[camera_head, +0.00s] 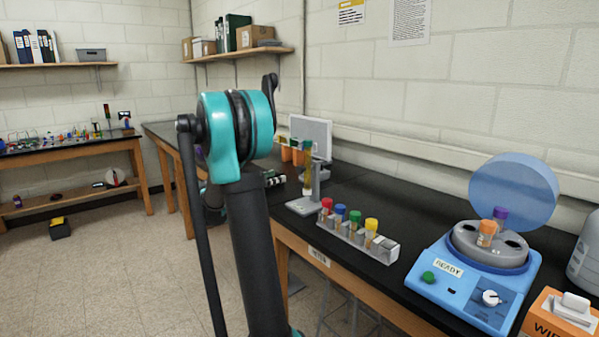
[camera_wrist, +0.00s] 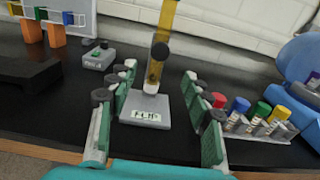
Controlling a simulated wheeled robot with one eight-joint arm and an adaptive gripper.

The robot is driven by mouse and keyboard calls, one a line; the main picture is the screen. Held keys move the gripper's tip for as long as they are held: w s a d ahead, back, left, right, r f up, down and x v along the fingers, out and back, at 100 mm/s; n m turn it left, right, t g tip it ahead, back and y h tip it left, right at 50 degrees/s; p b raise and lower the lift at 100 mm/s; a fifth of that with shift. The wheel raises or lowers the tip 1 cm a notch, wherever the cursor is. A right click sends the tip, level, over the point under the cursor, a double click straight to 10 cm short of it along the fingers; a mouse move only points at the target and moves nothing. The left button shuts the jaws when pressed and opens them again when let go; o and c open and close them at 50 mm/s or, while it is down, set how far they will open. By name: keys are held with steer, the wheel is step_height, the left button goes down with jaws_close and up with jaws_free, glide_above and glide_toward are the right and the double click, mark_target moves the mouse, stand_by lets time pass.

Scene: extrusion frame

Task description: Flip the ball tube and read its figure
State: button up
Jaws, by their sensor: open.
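The ball tube (camera_wrist: 155,72) is a narrow amber tube standing about upright on a grey stand (camera_wrist: 147,108) labelled FLIP, with a round black part in front of it. In the head view the tube (camera_head: 308,172) and its stand (camera_head: 304,206) are on the black bench, right of my arm. My gripper (camera_wrist: 160,74) is open and empty in the wrist view, its green-padded fingers on either side of the tube's line of sight. I cannot tell how far off the tube is. No figure on the tube is readable.
A rack of colour-capped vials (camera_head: 358,236) stands right of the stand, also in the wrist view (camera_wrist: 258,122). A blue centrifuge (camera_head: 470,275) with a raised lid is farther right. A small grey box (camera_wrist: 98,58) and orange blocks (camera_wrist: 55,34) lie left of the stand.

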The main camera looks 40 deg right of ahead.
mark_target(298, 170)
steer(key=d, duration=0.8)
steer(key=w+d, duration=0.1)
steer(key=d, duration=0.3)
steer(key=shift+d, duration=0.1)
steer(key=shift+s, duration=0.1)
jaws_close()
